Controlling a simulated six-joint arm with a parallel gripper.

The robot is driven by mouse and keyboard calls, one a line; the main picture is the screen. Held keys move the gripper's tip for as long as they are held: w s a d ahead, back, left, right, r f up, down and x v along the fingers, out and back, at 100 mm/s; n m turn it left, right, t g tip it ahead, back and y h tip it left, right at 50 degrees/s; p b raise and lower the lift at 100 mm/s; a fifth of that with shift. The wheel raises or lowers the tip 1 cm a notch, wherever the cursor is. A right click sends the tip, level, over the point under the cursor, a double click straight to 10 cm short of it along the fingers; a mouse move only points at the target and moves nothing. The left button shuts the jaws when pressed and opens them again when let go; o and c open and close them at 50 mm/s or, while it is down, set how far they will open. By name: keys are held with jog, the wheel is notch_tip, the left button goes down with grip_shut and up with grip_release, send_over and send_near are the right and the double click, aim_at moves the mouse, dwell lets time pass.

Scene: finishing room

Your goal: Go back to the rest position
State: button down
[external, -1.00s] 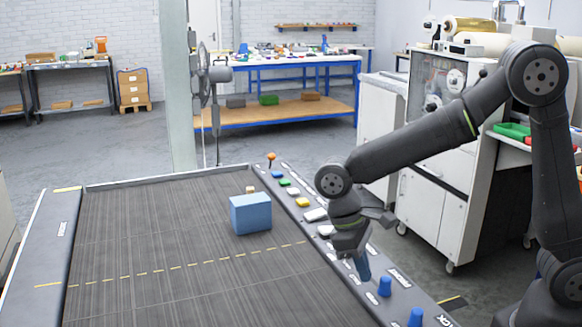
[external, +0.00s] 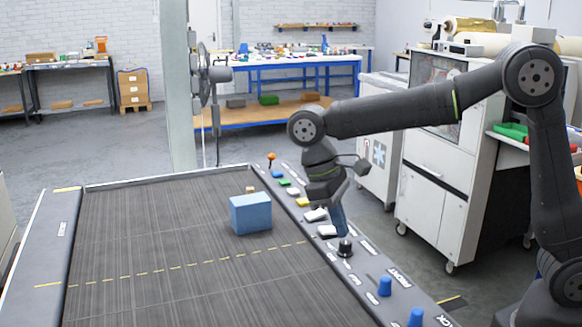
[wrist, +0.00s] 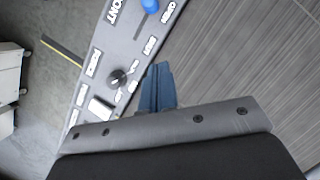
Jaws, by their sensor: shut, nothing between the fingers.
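My gripper (external: 340,226) hangs over the control strip (external: 372,272) along the belt's right side. Its blue fingers are shut and empty. In the external view the fingertips appear just above a black knob (external: 345,247); the exact gap is hard to judge. In the wrist view the shut fingers (wrist: 157,80) point toward the strip's edge by the belt, and the black knob (wrist: 116,78) is beside them on the left.
The strip carries colored buttons, an orange-topped lever (external: 271,157) and blue knobs (external: 385,286). A white cabinet (external: 436,200) stands behind my arm. The air above the belt is clear.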

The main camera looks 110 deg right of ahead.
jog(key=x, duration=1)
jog(key=shift+s+a+f, duration=0.1)
jog(key=shift+s+f, duration=0.05)
jog(key=shift+s, duration=0.2)
jog(key=s+d, duration=0.2)
jog(key=shift+s+d, duration=0.15)
jog(key=shift+d, duration=0.8)
jog(key=shift+a, duration=0.1)
